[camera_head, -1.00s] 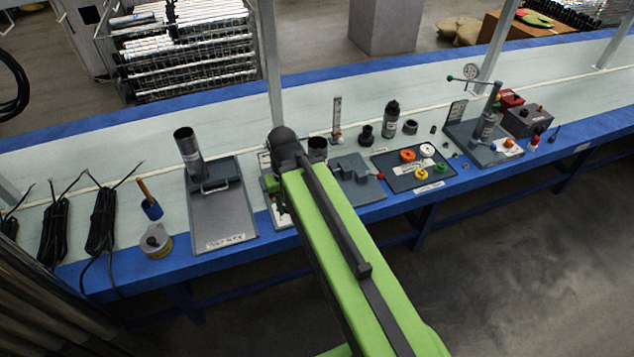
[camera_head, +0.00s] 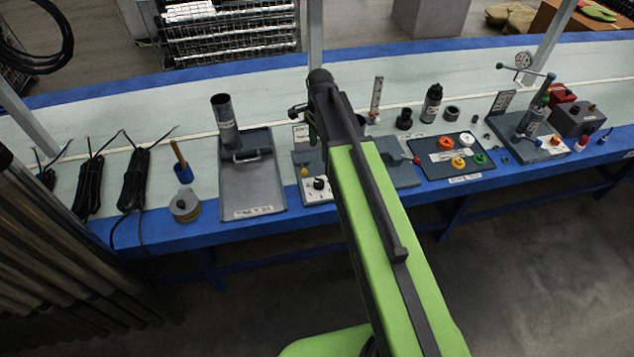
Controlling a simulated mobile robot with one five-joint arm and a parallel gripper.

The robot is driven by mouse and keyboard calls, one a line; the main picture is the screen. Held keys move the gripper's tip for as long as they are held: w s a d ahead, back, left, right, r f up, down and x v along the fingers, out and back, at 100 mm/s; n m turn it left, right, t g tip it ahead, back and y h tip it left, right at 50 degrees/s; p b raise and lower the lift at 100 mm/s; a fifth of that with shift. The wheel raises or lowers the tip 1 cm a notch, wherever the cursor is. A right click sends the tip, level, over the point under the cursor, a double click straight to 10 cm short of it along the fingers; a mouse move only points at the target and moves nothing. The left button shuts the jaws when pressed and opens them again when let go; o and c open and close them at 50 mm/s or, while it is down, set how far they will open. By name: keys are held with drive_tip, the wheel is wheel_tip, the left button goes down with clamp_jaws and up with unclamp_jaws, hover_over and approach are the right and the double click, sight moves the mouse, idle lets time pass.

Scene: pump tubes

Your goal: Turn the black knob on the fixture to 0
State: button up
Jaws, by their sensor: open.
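The black knob (camera_head: 319,184) sits low on the front of a small fixture (camera_head: 303,160) on the bench, with a pale dial plate around it. The knob's pointer is too small to read. My arm rises from the bottom and covers the right side of the fixture. My gripper (camera_head: 297,112) is at the arm's far end, above and behind the knob and apart from it. It is small in the view and partly hidden by the arm; it is open, with nothing seen in it.
A grey tray (camera_head: 252,197) with an upright dark tube (camera_head: 224,120) stands left of the fixture. A dark board with coloured caps (camera_head: 468,168) lies to the right. A post (camera_head: 315,35) rises behind my arm. The bench's blue front edge is near.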

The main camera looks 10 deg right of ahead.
sight(319, 182)
drive_tip(key=shift+m, duration=0.3)
drive_tip(key=f+b, duration=0.8)
drive_tip(key=f, duration=0.1)
drive_tip(key=f+b, duration=0.8)
drive_tip(key=b, duration=0.1)
drive_tip(key=shift+w+f, duration=0.2)
drive_tip(key=shift+f, duration=0.15)
drive_tip(key=shift+r, duration=0.1)
drive_tip(key=shift+c, duration=0.5)
clamp_jaws()
drive_tip(key=shift+a, duration=0.45)
drive_tip(key=shift+d, duration=0.4)
